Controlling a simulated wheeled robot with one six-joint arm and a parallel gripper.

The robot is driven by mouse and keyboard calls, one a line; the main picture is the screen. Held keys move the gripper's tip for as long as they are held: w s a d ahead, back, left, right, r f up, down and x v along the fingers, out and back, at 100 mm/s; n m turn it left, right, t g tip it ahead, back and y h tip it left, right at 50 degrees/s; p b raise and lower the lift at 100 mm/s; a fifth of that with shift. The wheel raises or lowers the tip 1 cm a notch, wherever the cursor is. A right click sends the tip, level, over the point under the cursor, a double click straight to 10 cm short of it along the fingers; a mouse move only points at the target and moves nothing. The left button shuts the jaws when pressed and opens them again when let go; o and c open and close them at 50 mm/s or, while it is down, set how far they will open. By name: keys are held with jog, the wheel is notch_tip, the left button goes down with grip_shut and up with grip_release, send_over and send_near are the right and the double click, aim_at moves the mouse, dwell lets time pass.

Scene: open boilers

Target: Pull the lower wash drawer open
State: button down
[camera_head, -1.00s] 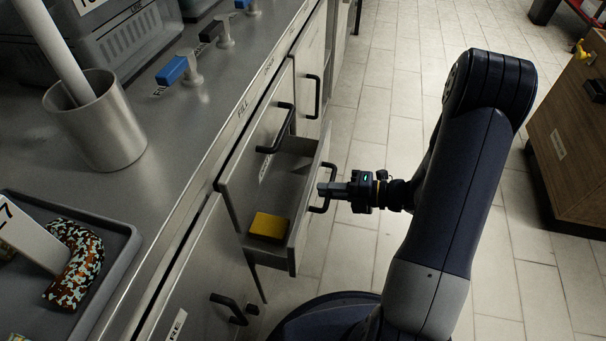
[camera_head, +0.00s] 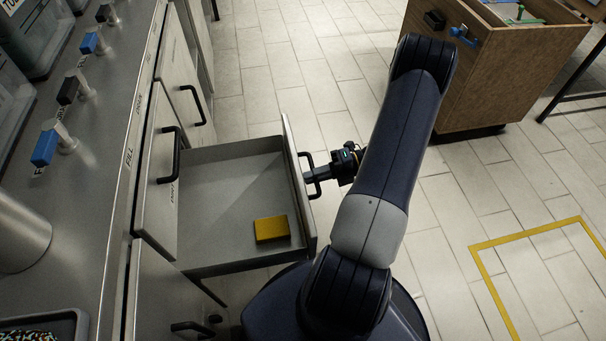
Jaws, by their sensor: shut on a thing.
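The lower wash drawer (camera_head: 225,185) stands far out from the counter front. Its grey inside is in plain view, and a yellow block (camera_head: 271,229) lies in it near the front. The black drawer handle (camera_head: 308,165) is on the outer face of its front panel. My gripper (camera_head: 314,178) is shut on this handle, at its lower part in the picture. The fingertips are partly hidden by the handle and are small in this view.
An upper drawer front with a black handle (camera_head: 169,157) is shut above it. The counter (camera_head: 100,150) carries blue and black levers (camera_head: 45,148). A wooden cabinet (camera_head: 485,65) stands at upper right. A yellow floor outline (camera_head: 480,262) lies at right. Tiled floor between is clear.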

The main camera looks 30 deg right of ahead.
jog(key=shift+d, duration=0.15)
jog(key=c, duration=1.8)
grip_release()
jog(key=shift+d, duration=0.1)
jog(key=p+v, duration=0.1)
jog(key=v, duration=0.9)
jog(key=shift+s+d, duration=0.15)
jog(key=shift+d, duration=0.15)
jog(key=b+x, duration=0.1)
jog(key=x, duration=1)
jog(key=shift+a+r, duration=0.1)
jog(key=shift+a, duration=0.05)
